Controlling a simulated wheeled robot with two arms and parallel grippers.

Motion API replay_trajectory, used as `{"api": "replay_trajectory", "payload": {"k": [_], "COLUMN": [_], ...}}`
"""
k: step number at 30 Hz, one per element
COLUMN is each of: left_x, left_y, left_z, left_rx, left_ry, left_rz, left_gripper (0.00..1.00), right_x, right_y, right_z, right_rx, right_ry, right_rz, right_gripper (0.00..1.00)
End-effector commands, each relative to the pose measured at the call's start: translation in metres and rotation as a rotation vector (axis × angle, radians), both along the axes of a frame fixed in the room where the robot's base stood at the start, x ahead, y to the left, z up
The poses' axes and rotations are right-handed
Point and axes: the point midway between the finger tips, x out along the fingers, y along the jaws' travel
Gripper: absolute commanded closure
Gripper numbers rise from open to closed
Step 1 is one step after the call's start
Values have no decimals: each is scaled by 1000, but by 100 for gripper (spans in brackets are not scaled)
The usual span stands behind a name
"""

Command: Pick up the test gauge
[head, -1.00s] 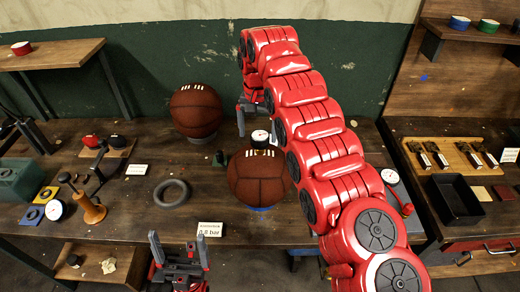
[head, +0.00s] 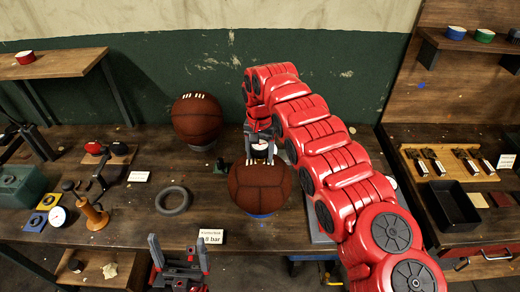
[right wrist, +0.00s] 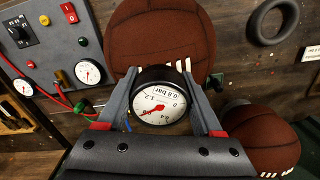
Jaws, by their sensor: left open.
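The test gauge (head: 260,146) has a round white dial with a red needle and a dark rim. It is at the top of the front brown ball (head: 260,188); in the right wrist view the gauge (right wrist: 158,102) faces the camera. My right gripper (head: 260,140) is at the gauge, and in the right wrist view its two fingers (right wrist: 160,74) flank the dial on both sides. Whether they press on the rim cannot be told. My left gripper (head: 178,250) is open and empty near the table's front edge.
A second brown ball (head: 197,118) stands behind on the left. A dark ring (head: 172,200), a 0.8 bar sign (head: 211,237) and a wooden-handled pump (head: 94,214) are on the workbench. A grey panel with dials (right wrist: 50,45) shows in the wrist view.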

Motion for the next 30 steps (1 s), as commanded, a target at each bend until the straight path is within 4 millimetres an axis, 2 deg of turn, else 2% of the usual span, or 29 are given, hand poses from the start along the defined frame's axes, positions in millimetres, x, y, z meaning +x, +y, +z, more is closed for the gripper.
{"api": "replay_trajectory", "payload": {"k": [1, 7, 19, 30], "left_x": [0, 0, 0, 0], "left_y": [0, 0, 0, 0], "left_z": [0, 0, -1, -7], "left_rx": [0, 0, 0, 0], "left_ry": [0, 0, 0, 0], "left_rz": [0, 0, 0, 0], "left_gripper": [0, 0, 0, 0], "right_x": [0, 0, 1, 3], "right_y": [0, 0, -1, -9], "right_z": [0, 0, 3, 22], "right_rx": [0, 0, 0, 1], "right_ry": [0, 0, 0, -3], "right_rz": [0, 0, 0, 0], "right_gripper": [45, 81, 82, 82]}}
